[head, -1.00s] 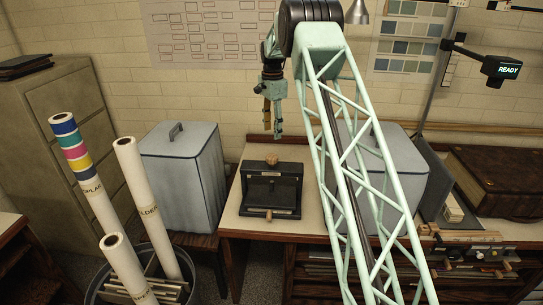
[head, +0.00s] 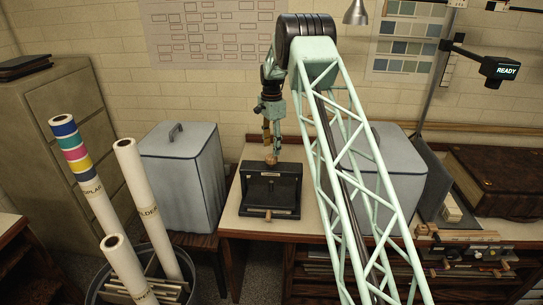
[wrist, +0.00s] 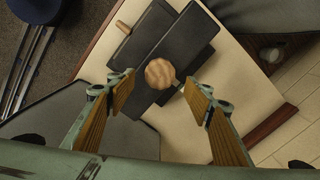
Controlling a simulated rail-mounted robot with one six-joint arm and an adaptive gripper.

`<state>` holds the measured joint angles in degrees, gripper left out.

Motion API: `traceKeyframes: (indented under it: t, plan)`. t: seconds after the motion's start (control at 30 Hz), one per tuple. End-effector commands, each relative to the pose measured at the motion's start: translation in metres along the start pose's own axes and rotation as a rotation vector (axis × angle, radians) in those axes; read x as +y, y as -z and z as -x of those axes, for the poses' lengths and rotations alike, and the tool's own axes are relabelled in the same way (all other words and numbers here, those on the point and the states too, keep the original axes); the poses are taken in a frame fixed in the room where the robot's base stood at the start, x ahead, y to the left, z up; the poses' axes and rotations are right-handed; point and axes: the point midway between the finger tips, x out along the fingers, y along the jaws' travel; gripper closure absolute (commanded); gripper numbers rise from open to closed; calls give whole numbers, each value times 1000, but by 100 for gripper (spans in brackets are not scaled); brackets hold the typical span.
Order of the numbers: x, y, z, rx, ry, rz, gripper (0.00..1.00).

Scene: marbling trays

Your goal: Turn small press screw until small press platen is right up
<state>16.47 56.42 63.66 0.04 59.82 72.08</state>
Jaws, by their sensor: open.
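The small press (head: 286,181) is a black frame standing on the pale table. Its screw has a round ribbed wooden knob (wrist: 160,72) on top, which also shows in the head view (head: 271,159). My gripper (wrist: 158,90) points down over the press with its wood-faced fingers open, one on each side of the knob in the wrist view. Gaps show between the knob and both fingers, and nothing is held. In the head view my gripper (head: 272,152) is right at the knob. The platen's height inside the dark frame cannot be told.
A wooden handle (head: 268,213) sticks out at the press's front. A grey covered box (head: 180,175) stands left of the table (head: 234,218), and another (head: 405,180) stands right, partly behind my arm. Paper rolls (head: 145,205) stand in a bin at front left.

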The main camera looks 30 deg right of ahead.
Motion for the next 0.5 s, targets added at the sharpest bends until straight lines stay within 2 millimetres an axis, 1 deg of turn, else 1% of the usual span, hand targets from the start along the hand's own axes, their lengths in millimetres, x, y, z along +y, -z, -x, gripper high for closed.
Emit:
traceKeyframes:
  t: [0.1,0.2,0.4,0.5]
  plan:
    - [0,0,-16,-1,-2,0,53]
    - [0,0,-28,0,-1,0,53]
    - [0,0,-46,0,-1,0,53]
    - [0,0,-51,0,0,0,53]
